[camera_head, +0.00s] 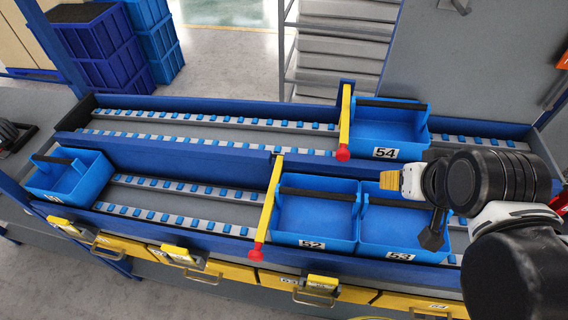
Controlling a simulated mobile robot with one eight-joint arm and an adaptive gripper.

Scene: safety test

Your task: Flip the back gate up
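The back gate (346,118) is a yellow bar with a red knob at its near end. It lies across the back lane, at the left side of blue bin 54 (388,126). The front gate (269,205) is a similar yellow bar with a red knob, lying across the front lane left of bin 52 (312,244). My gripper (390,182) is at the right, its tip pointing left above bin 53 (402,258). It is apart from the back gate, to the right of and nearer than its red knob. Whether its fingers are open or shut is unclear.
A blue bin (68,172) stands at the left end of the front lane. Blue walls border the two roller lanes, which have free stretches left of the gates. Yellow drawers (275,282) run along the near edge. Stacked blue crates (105,45) stand behind.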

